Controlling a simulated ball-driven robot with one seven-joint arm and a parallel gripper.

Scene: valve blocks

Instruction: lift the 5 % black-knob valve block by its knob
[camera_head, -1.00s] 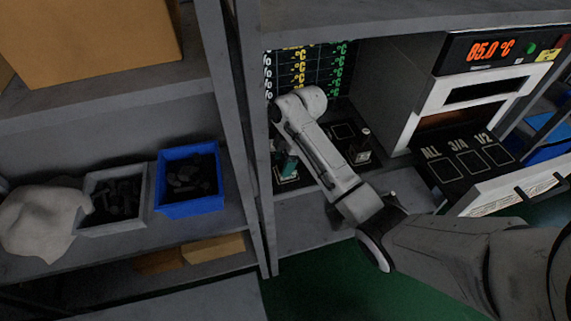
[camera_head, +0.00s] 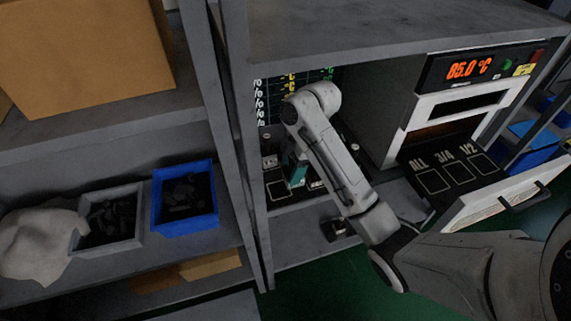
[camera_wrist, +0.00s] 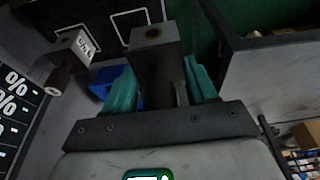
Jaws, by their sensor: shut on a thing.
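A dark valve block (camera_wrist: 155,36) with a round hole in its near face shows in the middle of the wrist view. Its dark knob (camera_wrist: 160,88) sits between the teal fingers of my gripper (camera_wrist: 162,85), which is shut on it. No percentage mark is readable on this block. In the head view my gripper (camera_head: 297,172) is a teal patch inside the shelf bay, mostly behind my arm, and the held block is hidden there. Another valve block (camera_wrist: 76,46) with a pale marked face and a dark knob stands at upper left in the wrist view.
A dark panel (camera_head: 279,190) with outlined squares lies under my gripper. An oven-like unit (camera_head: 440,112) reading 85.0 °C stands to the right, with a board marked ALL, 3/4, 1/2 (camera_head: 458,172) before it. A shelf post (camera_head: 243,165) is close on the left.

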